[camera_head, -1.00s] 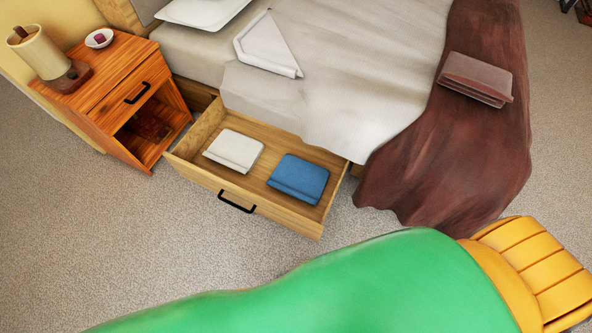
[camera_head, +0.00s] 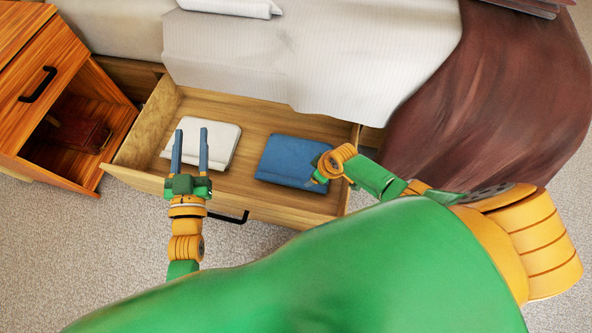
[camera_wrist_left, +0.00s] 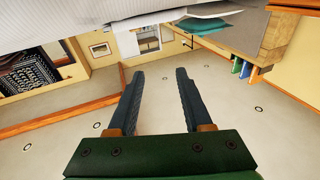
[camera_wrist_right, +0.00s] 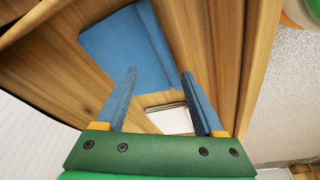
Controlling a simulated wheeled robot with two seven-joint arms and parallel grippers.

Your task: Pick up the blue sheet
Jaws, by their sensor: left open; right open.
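The blue sheet (camera_head: 288,160) lies folded in the right part of an open wooden drawer (camera_head: 153,120). My right gripper (camera_head: 318,178) is at the sheet's right edge in the head view, its jaws partly hidden there. In the right wrist view the jaws (camera_wrist_right: 160,72) are open and empty, with the blue sheet (camera_wrist_right: 122,50) beyond the fingertips; I cannot tell whether they touch it. My left gripper (camera_head: 191,130) is open and empty, over the drawer's left part in front of the white folded sheet (camera_head: 218,142). The left wrist view shows its open fingers (camera_wrist_left: 160,71).
The bed (camera_head: 300,60) stands behind the drawer. A brown blanket (camera_head: 490,100) hangs down at the right. A wooden nightstand (camera_head: 60,70) stands at the left. The drawer's black handle (camera_head: 236,217) faces the carpet. Bare wood separates the two sheets.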

